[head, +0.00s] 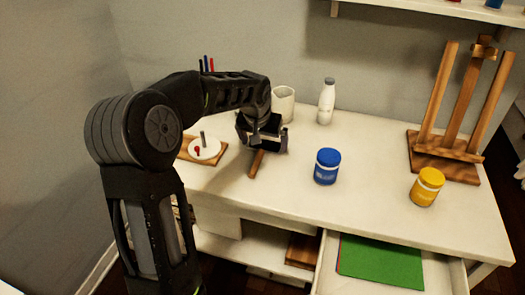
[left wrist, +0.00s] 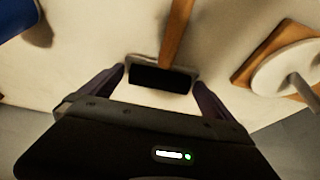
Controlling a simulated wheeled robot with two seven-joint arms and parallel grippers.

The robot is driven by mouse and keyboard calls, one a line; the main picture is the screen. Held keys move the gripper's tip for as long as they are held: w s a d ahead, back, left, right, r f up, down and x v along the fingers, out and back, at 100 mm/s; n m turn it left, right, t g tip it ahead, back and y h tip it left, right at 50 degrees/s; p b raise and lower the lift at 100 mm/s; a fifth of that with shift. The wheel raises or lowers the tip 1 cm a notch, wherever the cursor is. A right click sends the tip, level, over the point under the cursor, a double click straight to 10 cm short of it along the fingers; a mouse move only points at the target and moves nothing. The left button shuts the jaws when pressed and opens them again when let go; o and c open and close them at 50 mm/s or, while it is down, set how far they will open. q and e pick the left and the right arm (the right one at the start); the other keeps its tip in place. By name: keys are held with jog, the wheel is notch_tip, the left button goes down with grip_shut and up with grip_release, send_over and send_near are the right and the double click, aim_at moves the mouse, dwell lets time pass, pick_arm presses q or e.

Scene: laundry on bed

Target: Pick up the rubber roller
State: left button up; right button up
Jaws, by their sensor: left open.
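The rubber roller has a wooden handle (head: 256,164) that sticks out from under my left gripper (head: 263,140) on the white desk. Its black roller head is hidden by the gripper in the head view. In the left wrist view the black head of the rubber roller (left wrist: 160,77) lies across the space between the two open fingers (left wrist: 159,79), and its handle runs away toward the top edge. The left gripper is open and points down over the roller head. I cannot tell whether the fingers touch it. My right gripper is in neither view.
A round white turntable on a wooden board (head: 204,149) stands left of the gripper. A white cup (head: 283,104) and white bottle (head: 326,101) stand behind. A blue jar (head: 327,166), yellow jar (head: 427,187) and wooden easel (head: 446,165) are to the right. An open drawer (head: 440,272) holds green sheets.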

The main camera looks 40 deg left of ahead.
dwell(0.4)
pick_arm(q)
jog(key=c, duration=1.4)
